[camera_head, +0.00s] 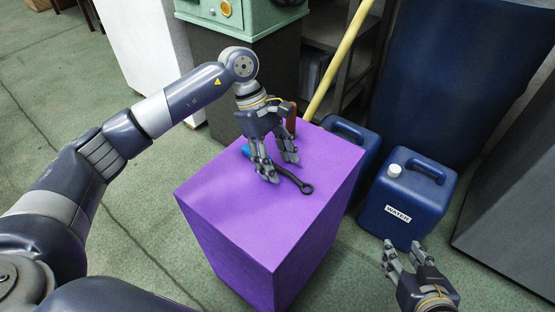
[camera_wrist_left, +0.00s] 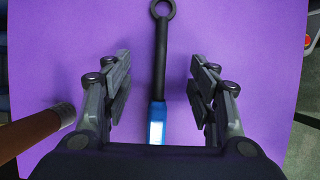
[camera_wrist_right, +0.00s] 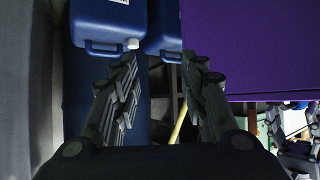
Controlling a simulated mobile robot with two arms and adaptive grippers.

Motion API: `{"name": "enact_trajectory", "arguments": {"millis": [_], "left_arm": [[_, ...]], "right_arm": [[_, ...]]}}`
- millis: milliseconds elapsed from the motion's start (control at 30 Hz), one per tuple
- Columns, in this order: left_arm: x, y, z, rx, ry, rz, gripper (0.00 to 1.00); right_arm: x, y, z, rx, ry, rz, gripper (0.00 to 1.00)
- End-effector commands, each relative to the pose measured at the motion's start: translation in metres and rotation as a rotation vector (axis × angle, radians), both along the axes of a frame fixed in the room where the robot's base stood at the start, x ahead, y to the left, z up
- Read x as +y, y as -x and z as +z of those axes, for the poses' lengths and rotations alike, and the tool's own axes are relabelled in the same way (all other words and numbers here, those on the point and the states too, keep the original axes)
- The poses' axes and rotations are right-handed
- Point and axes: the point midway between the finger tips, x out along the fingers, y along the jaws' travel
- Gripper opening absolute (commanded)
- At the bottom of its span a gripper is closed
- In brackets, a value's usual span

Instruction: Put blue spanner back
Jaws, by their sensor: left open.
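The spanner (camera_head: 290,177) lies on top of the purple box (camera_head: 225,205). It has a black shaft with a ring end and a blue part. In the left wrist view the spanner (camera_wrist_left: 161,60) runs between my fingers, with the blue part nearest the palm. My left gripper (camera_head: 281,170) is open just above the spanner, one finger on each side; whether it touches is unclear. It also shows in the left wrist view (camera_wrist_left: 160,90). My right gripper (camera_head: 405,256) is open and empty beside the box, at lower right; it also shows in the right wrist view (camera_wrist_right: 160,90).
A brown cylindrical thing (camera_wrist_left: 32,132) stands close to my left gripper. Blue water canisters (camera_head: 408,198) stand on the floor right of the box. A yellow pole (camera_head: 338,62) leans behind it. A green machine (camera_head: 245,14) stands at the back. The box's front top is clear.

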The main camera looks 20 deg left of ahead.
Motion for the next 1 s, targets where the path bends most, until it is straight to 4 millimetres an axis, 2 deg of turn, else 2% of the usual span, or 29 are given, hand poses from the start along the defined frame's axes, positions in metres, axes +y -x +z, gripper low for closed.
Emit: {"name": "enact_trajectory", "arguments": {"millis": [367, 1000], "left_arm": [[0.002, -0.001, 0.006, -0.001, -0.001, 0.000, 0.53], [0.007, -0.003, 0.018, 0.000, 0.000, 0.000, 0.53]], "right_arm": [[-0.003, 0.007, -0.006, 0.047, 0.010, -0.004, 0.40], [-0.011, 0.033, -0.026, 0.193, 0.039, -0.014, 0.40]]}}
